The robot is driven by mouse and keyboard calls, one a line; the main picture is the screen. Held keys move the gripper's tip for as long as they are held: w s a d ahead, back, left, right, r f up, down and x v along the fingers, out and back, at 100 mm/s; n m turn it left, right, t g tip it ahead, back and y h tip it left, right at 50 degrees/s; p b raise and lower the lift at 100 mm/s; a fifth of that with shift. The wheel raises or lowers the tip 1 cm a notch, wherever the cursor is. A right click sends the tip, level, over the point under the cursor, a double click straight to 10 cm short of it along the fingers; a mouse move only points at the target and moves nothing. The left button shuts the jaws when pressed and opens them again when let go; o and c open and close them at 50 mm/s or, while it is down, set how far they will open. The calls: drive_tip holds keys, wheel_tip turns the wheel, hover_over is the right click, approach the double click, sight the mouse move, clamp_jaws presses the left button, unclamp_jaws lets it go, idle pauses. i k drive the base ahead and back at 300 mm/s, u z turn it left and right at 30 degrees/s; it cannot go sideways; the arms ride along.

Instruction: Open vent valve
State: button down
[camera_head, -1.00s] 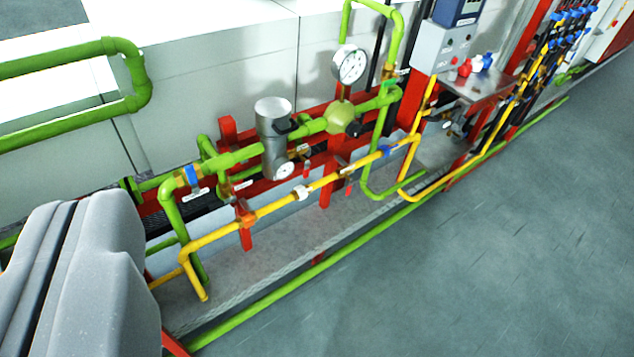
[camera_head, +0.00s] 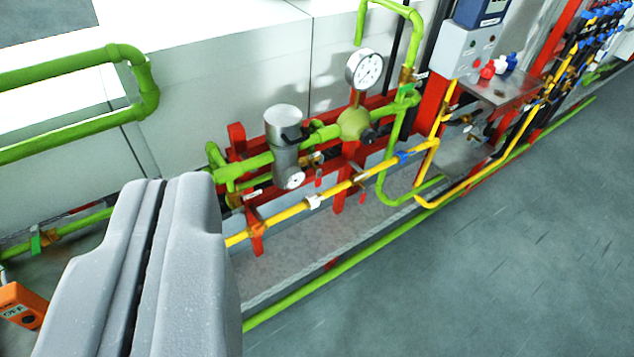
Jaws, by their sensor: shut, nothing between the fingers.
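My gripper (camera_head: 152,265) fills the lower left of the view, its two grey fingers together with only a thin dark seam between them. It holds nothing. Beyond it runs a line of green and yellow pipes with several small valves and tags. I cannot tell which one is the vent valve. A small brass fitting (camera_head: 310,161) with a tag sits beside the grey cylinder on the green pipe. A small valve (camera_head: 357,178) sits on the yellow pipe (camera_head: 285,215). My gripper appears apart from them and hides the near end of the pipes.
A grey metal cylinder (camera_head: 286,130) and a round gauge (camera_head: 364,69) stand on the green line. Red posts (camera_head: 341,190) hold the pipes. An orange box (camera_head: 20,305) is at lower left. Grey floor (camera_head: 480,270) is clear at right. A grey box (camera_head: 462,48) hangs upper right.

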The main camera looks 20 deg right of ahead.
sight(318, 181)
drive_tip(key=i, duration=0.85)
drive_tip(key=u, duration=0.05)
